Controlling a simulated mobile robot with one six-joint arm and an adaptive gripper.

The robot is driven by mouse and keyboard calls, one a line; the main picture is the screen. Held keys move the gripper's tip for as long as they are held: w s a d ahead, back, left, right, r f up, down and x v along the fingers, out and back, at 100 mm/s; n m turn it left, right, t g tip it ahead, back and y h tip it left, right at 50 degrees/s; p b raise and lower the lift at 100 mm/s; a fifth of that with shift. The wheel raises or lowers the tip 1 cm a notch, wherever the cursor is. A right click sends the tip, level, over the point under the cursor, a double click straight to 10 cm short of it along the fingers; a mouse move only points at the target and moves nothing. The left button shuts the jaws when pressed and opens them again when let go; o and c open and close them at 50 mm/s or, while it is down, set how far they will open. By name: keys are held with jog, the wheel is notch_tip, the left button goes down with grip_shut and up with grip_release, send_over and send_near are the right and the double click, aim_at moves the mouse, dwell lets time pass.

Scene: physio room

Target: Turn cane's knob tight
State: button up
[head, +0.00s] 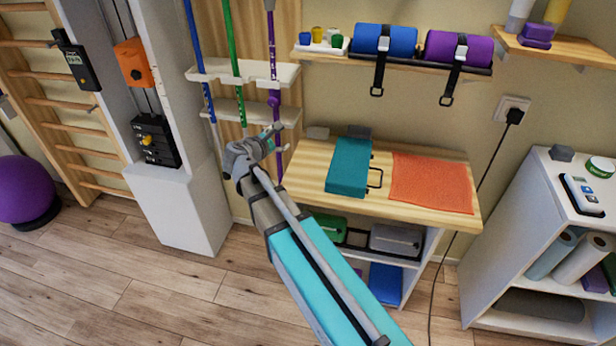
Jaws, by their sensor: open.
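A purple cane (271,50) stands upright in the white wall rack (240,70), to the right of a green cane (232,40) and a blue cane (194,45). A purple knob (274,98) shows on its shaft between the rack's two shelves. My gripper (277,135) is open and just below the knob in the picture, close to the purple shaft. The fingers are small here, and I cannot tell whether they touch the cane. Nothing shows between them. Part of the lower shaft is hidden behind my gripper.
A wooden-topped table (377,205) with a teal item (349,168) and an orange towel (432,182) stands right of my gripper. A white weight machine (181,205) stands left. A shelf (400,62) with rolled straps hangs above. The wooden floor (130,290) is clear at front left.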

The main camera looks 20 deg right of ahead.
jog(key=s+d+f+m+g+y+p, duration=0.2)
jog(key=s+m+g, duration=0.1)
jog(key=s+m, duration=0.4)
jog(key=s+d+f+m+g+y+p, duration=0.3)
jog(key=s+m+g, duration=0.1)
jog(key=s+m, duration=0.3)
jog(key=shift+s+f+g+y, duration=0.15)
jog(key=shift+f+g+y, duration=0.1)
jog(key=shift+g+y, duration=0.05)
jog(key=shift+d, duration=0.1)
jog(key=w+a+r+n+t+h+b, duration=0.1)
jog(key=w+r+n+t+h+b, duration=0.15)
jog(key=w+n, duration=0.25)
jog(key=w+r+n+t+h+b, duration=0.1)
jog(key=w+n+t+h+b, duration=0.15)
jog(key=w+n, duration=0.3)
jog(key=w+a+r+n+t+b, duration=0.1)
jog(key=w+a+r+n+t, duration=0.1)
jog(key=n, duration=0.4)
jog(key=w+a+r+n+t+y+b, duration=0.1)
jog(key=w+a+r+n+t, duration=0.2)
jog(key=w+a+n+t, duration=0.2)
jog(key=shift+w+a+n+t, duration=0.3)
jog(key=shift+a+n+t, duration=0.3)
jog(key=shift+a+n, duration=0.55)
